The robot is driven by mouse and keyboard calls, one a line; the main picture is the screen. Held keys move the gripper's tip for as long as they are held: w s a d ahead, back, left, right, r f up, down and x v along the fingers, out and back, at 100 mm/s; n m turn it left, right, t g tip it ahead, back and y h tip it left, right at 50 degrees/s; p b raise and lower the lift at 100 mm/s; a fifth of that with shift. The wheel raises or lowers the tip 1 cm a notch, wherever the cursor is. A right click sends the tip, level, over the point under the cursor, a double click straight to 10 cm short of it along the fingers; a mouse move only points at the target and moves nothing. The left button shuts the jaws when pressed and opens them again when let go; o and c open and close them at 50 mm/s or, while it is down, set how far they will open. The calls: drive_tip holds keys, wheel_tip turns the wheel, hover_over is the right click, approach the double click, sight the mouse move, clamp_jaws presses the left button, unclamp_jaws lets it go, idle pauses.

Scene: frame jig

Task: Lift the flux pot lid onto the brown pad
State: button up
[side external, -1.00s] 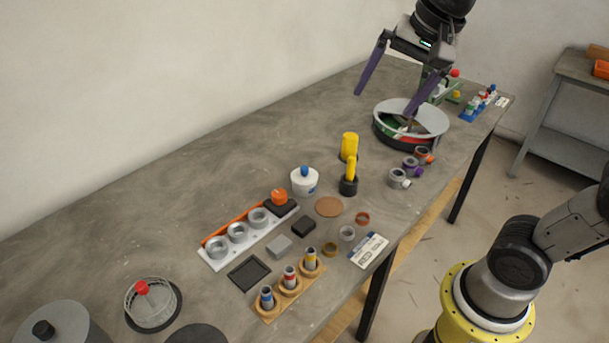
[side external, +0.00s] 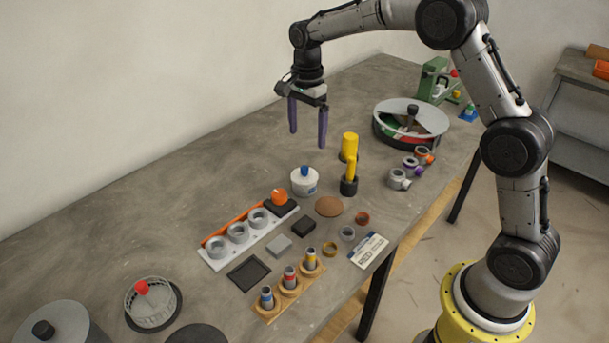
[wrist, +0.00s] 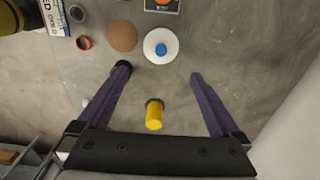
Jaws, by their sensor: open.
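The flux pot (side external: 304,187) is a small white pot near the middle of the bench, and its lid with a blue knob (side external: 304,170) is on top. In the wrist view the lid (wrist: 160,48) shows from above, ahead of the fingertips. The brown pad (side external: 329,206) is a flat round disc beside the pot, bare on top; it also shows in the wrist view (wrist: 122,36). My gripper (side external: 308,141) is open and empty, above the bench and behind the pot, with its purple fingers pointing down.
Two yellow-handled tools (side external: 349,160) stand in dark holders close to the pot. A white rack with metal rings (side external: 238,233) and an orange-knobbed block (side external: 279,198) sit on its other side. A round divided tray (side external: 410,124) stands farther back.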

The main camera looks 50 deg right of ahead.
hover_over(304, 167)
drive_tip(key=f, duration=0.6)
drive_tip(key=shift+s+d, duration=0.15)
drive_tip(key=shift+d, duration=0.2)
drive_tip(key=shift+a+f, duration=0.15)
drive_tip(key=shift+f, duration=1.2)
drive_tip(key=shift+a+f, duration=0.15)
drive_tip(key=shift+f, duration=1.15)
drive_tip(key=shift+c, duration=0.3)
drive_tip(key=c, duration=1)
drive_tip(key=shift+r, duration=0.15)
